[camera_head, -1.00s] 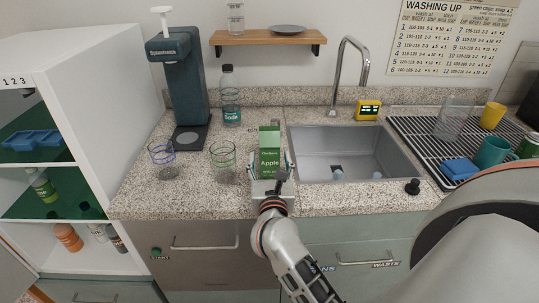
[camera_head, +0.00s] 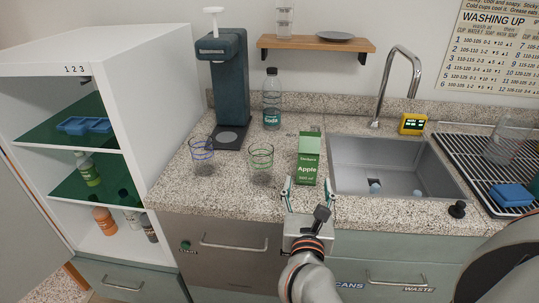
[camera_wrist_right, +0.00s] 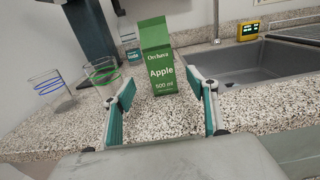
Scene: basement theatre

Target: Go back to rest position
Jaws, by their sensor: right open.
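My right gripper (camera_head: 306,200) is open and empty at the front edge of the counter. Its two fingers also show spread apart in the right wrist view (camera_wrist_right: 163,110). A green and white apple juice carton (camera_head: 308,158) stands upright on the counter just beyond the fingertips. In the right wrist view the carton (camera_wrist_right: 160,65) stands ahead of the fingers, apart from them. My left gripper is not in any view.
Two glasses, one blue-ringed (camera_head: 202,155) and one green-ringed (camera_head: 260,162), stand left of the carton. A soda bottle (camera_head: 271,100) and a dispenser (camera_head: 224,90) stand behind. The sink (camera_head: 350,150) is on the right. A white shelf unit (camera_head: 130,70) stands at left.

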